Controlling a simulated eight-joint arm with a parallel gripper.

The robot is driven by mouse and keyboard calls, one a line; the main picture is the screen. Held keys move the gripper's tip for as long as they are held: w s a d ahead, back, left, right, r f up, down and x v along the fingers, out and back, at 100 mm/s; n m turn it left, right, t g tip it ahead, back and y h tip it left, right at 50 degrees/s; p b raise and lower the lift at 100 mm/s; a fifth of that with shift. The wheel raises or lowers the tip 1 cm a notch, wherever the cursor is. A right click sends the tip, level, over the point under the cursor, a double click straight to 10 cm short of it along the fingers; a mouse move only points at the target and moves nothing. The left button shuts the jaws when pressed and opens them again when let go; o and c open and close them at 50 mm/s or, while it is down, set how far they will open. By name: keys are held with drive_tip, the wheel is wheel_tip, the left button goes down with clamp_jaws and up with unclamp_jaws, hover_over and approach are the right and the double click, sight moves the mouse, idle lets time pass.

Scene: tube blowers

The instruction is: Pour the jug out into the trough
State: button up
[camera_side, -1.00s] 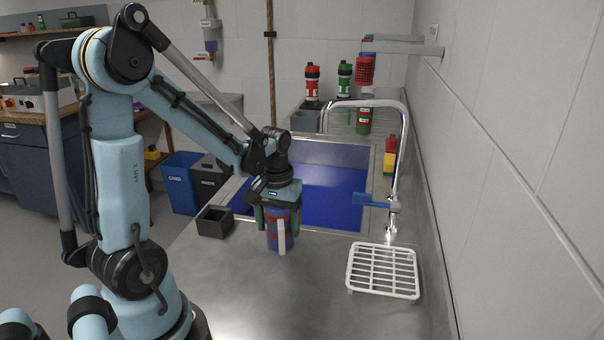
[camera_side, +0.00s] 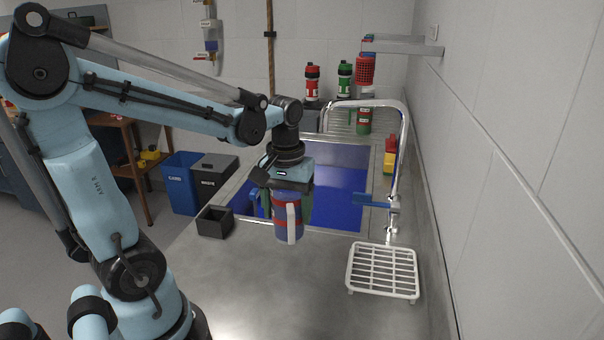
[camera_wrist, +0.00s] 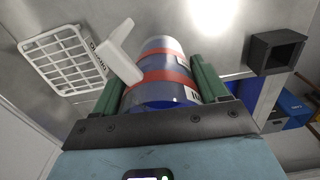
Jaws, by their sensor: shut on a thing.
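The jug (camera_side: 281,227) is blue with red bands and a white handle. My gripper (camera_side: 287,206) is shut on it, with a green finger on each side. The jug hangs about upright above the grey counter, at the near edge of the blue-lined basin (camera_side: 340,185), which looks like the trough. In the wrist view the jug (camera_wrist: 163,78) lies between the green fingers, its white handle on the left. What is inside the jug cannot be seen. My gripper and the jug hide part of the basin.
A small dark open box (camera_side: 214,222) stands left of the jug. A white rack (camera_side: 383,271) lies at the right front. A tall curved tap (camera_side: 401,150) with a blue lever (camera_side: 371,200) rises at the basin's right. Bottles (camera_side: 312,82) stand behind.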

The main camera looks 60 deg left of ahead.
drive_tip(key=d+r, duration=0.3)
drive_tip(key=d, duration=0.3)
drive_tip(key=w+a+r+m, duration=0.1)
drive_tip(key=w+a+m, duration=0.4)
drive_tip(key=a+m, duration=0.25)
drive_tip(key=w+a+r+m, duration=0.2)
drive_tip(key=w+a+m, duration=0.3)
drive_tip(key=a+m, duration=0.25)
drive_tip(key=a+f+m, duration=0.3)
drive_tip(key=a+m, duration=0.3)
drive_tip(key=a, duration=0.4)
drive_tip(key=a+f+m, duration=0.2)
drive_tip(key=a+m, duration=0.4)
drive_tip(key=a, duration=0.3)
drive_tip(key=f+g+y, duration=0.1)
drive_tip(key=y, duration=0.3)
drive_tip(key=d+f+g+y, duration=0.1)
drive_tip(key=f+y, duration=0.1)
drive_tip(key=y, duration=0.2)
drive_tip(key=f+g+y, duration=0.1)
drive_tip(key=f+y, duration=0.1)
drive_tip(key=y, duration=0.2)
drive_tip(key=shift+w+d+f+g, duration=0.15)
drive_tip(key=shift+w+g, duration=0.15)
drive_tip(key=shift+w, duration=0.1)
